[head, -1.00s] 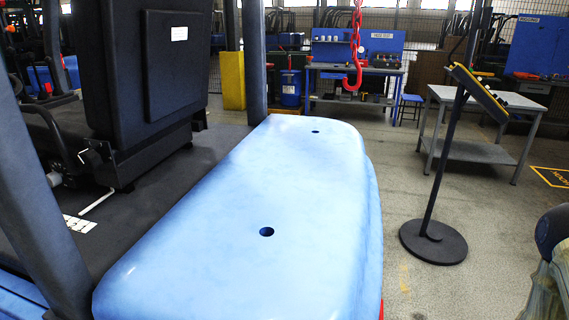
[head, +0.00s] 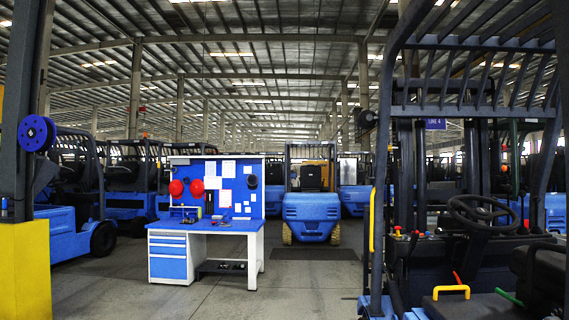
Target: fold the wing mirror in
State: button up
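A forklift with a dark blue overhead guard (head: 470,108) fills the right of the head view. A small dark rounded part (head: 365,119) stands out to the left of its front post, near the top. It looks like the wing mirror, but it is too small and dark to be sure or to tell its fold angle. My gripper is not in view, so I cannot see whether it is open or shut.
The forklift has a steering wheel (head: 482,213) and a yellow grab handle (head: 451,292). A blue workbench (head: 205,226) stands left of centre and a yellow post base (head: 25,270) at the left edge. The floor (head: 310,290) between bench and forklift is clear.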

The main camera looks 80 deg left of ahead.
aim_at(347, 166)
jog(key=u, duration=0.6)
jog(key=k, duration=0.8)
jog(key=u, duration=1.25)
jog(key=i, duration=1.45)
jog(key=u, duration=0.4)
jog(key=i, duration=0.8)
jog(key=z, duration=0.15)
